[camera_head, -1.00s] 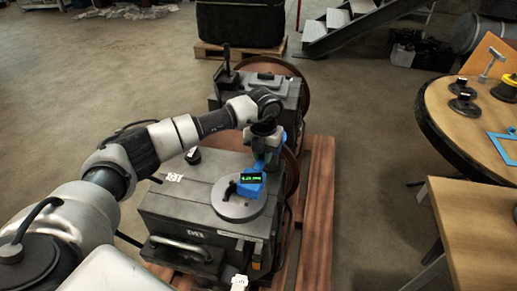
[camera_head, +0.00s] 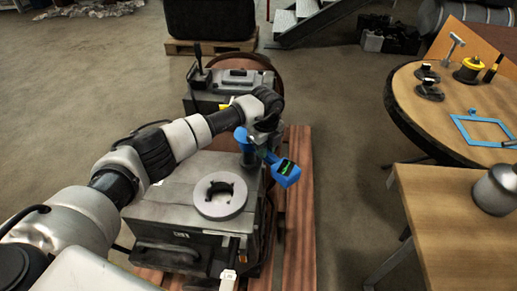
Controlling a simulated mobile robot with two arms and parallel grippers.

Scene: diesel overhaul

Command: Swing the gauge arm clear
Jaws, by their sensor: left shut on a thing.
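The blue gauge arm (camera_head: 264,154) carries a gauge head (camera_head: 286,171) with a small dark display with green marks. The head hangs to the right of the grey round disc (camera_head: 220,196) on top of the engine block (camera_head: 165,207). The arm joins a blue post (camera_head: 243,142) at the block's back right. My left gripper (camera_head: 262,140) comes down over the gauge arm near the post and is shut on it; its fingertips are partly hidden. The disc's dark central opening is uncovered. My right gripper is out of view.
Another grey unit (camera_head: 225,88) stands behind the block. Both rest on a reddish wooden pallet (camera_head: 300,215). At the right, a round table (camera_head: 455,100) holds black pieces, a yellow-topped part and a blue frame (camera_head: 484,131). A wooden bench (camera_head: 440,215) stands in front of it.

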